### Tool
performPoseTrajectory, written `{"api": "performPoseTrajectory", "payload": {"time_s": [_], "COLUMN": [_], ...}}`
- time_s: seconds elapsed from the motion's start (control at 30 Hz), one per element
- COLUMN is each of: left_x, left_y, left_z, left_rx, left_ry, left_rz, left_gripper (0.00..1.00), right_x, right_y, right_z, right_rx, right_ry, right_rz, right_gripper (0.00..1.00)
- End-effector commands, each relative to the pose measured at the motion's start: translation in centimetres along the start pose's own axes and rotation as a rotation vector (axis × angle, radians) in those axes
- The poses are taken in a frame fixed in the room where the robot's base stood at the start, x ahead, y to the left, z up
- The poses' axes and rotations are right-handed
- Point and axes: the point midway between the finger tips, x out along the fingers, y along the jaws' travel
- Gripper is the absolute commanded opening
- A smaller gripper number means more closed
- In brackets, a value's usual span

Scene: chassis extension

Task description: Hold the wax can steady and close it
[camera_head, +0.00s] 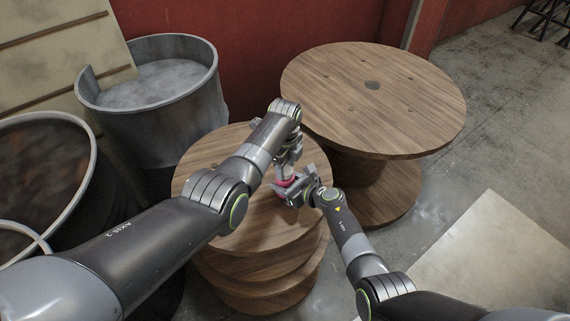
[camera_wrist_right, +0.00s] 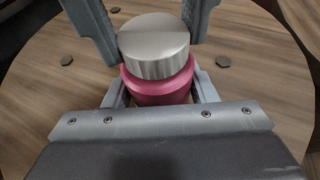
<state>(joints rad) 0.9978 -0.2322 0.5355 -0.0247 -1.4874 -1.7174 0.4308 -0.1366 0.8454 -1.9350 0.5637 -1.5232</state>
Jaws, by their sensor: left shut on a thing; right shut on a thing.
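The wax can (camera_wrist_right: 160,88) has a pink body and stands upright on the wooden spool table (camera_head: 245,235). A ribbed silver lid (camera_wrist_right: 153,45) sits on top of it; I cannot tell whether it is fully seated. My right gripper (camera_head: 293,188) comes in low from the side and is shut on the can body. My left gripper (camera_head: 288,168) reaches down from above, its fingers on either side of the lid, shut on it. In the head view, the grippers hide most of the can; only a little pink shows.
A larger, taller spool table (camera_head: 420,110) stands at the back right with an empty top. Two metal drums (camera_head: 165,105) stand at the left. Dark bolt heads (camera_wrist_right: 223,62) dot the tabletop. The tabletop around the can is clear.

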Motion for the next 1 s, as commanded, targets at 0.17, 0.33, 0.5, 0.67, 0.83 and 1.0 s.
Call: {"api": "performPoseTrajectory", "payload": {"time_s": [0.17,0.33,0.5,0.67,0.83,1.0], "left_x": [0.08,0.07,0.07,0.08,0.09,0.09], "left_y": [-0.01,-0.03,-0.05,-0.07,-0.09,-0.10], "left_z": [0.02,0.01,0.00,-0.02,-0.03,-0.04], "left_rx": [0.017,0.190,0.468,0.731,0.979,1.113], "left_ry": [0.000,0.000,0.000,0.000,0.000,0.000], "left_rz": [0.000,0.000,0.000,-0.001,-0.001,-0.001], "left_gripper": [0.20,0.20,0.20,0.20,0.20,0.20], "right_x": [0.00,0.00,-0.01,-0.01,-0.01,-0.02], "right_y": [0.00,0.00,0.00,-0.01,-0.01,-0.01], "right_z": [-0.02,-0.02,-0.03,-0.04,-0.05,-0.06], "right_rx": [0.000,0.000,0.000,0.000,0.000,0.000], "right_ry": [0.000,0.000,0.001,0.001,0.001,0.001], "right_rz": [0.000,0.000,0.000,0.000,0.000,0.000], "right_gripper": [0.00,0.00,0.00,0.00,0.00,0.00]}}
